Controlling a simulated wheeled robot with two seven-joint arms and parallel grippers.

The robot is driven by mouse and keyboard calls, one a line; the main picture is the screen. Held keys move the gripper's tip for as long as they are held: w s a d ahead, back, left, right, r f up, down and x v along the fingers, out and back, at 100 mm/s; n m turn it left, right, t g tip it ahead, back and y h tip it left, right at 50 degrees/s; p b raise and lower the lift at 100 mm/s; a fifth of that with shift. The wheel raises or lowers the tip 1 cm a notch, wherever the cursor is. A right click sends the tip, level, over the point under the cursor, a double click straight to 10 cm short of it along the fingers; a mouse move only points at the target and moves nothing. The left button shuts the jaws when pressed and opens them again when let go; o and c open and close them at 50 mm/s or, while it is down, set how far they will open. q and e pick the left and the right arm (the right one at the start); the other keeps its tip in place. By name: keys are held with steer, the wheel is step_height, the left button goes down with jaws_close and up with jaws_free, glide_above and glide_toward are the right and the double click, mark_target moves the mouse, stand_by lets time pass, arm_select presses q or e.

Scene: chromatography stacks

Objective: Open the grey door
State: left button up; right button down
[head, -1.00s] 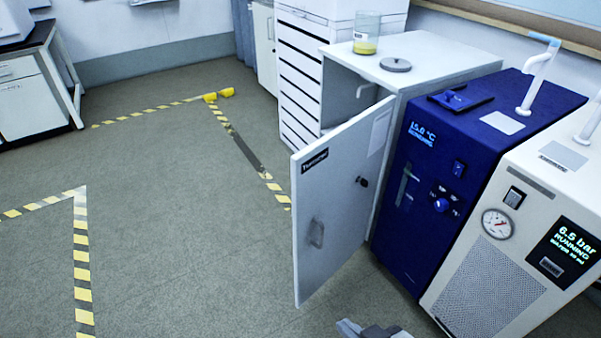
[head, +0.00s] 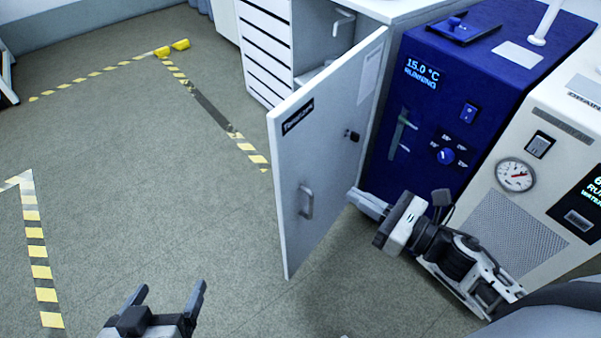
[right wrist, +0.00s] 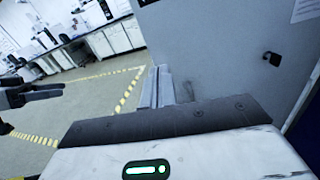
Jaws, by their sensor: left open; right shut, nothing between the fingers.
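The grey door (head: 318,165) stands ajar on the white cabinet, its labelled face turned towards me. It carries a bar handle (head: 306,201) low on the left and a dark latch (head: 352,135) towards the right. It also shows in the right wrist view (right wrist: 215,55). My right gripper (head: 366,203) is shut and empty beside the door's lower right part; I cannot tell whether it touches. Its fingers also show in the right wrist view (right wrist: 158,85). My left gripper (head: 171,288) is open and empty at the bottom of the head view, well left of the door.
A blue chiller (head: 455,100) stands close to the right of the door, with a cream unit (head: 520,180) beyond it. White drawers (head: 265,50) stand behind the door. The floor (head: 150,190) left of the door is clear, with yellow-black tape on it.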

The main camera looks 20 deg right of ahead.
steer(key=n, duration=0.1)
steer(key=p, duration=0.1)
glide_toward(288, 159)
steer(key=shift+y, duration=0.3)
steer(key=x, duration=0.5)
steer(key=shift+w+a+f, duration=0.1)
steer(key=shift+w+f, duration=0.05)
steer(key=shift+w, duration=0.3)
steer(key=shift+w+a, duration=0.3)
steer(key=shift+w, duration=0.1)
arm_select(q)
steer(key=shift+w+r, duration=0.1)
steer(key=shift+r, duration=0.2)
